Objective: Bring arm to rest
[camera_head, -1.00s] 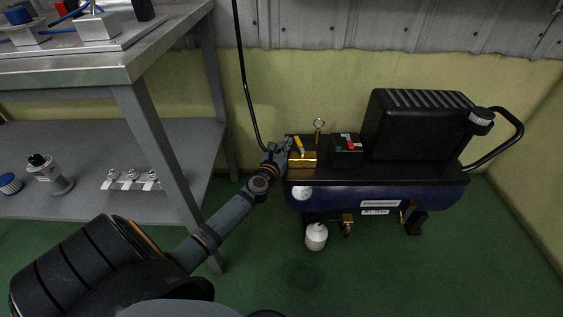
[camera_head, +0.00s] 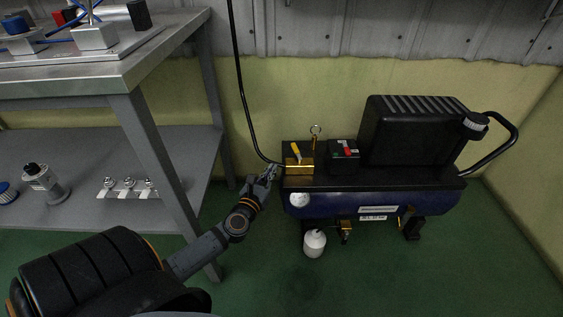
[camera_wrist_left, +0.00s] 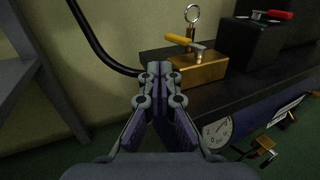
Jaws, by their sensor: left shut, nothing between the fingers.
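My left arm comes in from the lower left in the head view. Its gripper (camera_head: 272,172) is beside the left end of the compressor (camera_head: 375,199), close to the brass block (camera_head: 299,165) with the yellow-handled valve (camera_head: 295,151). In the left wrist view the gripper (camera_wrist_left: 159,72) has its fingertips together and holds nothing. The brass block (camera_wrist_left: 197,72) is ahead and to the right of the fingertips there, with a gap visible. My right gripper is not in view.
A metal workbench (camera_head: 130,75) with a lower shelf (camera_head: 190,150) stands at the left, its leg near my arm. A black hose (camera_head: 238,80) hangs down the wall to the compressor. Green floor (camera_head: 470,270) is free at the lower right.

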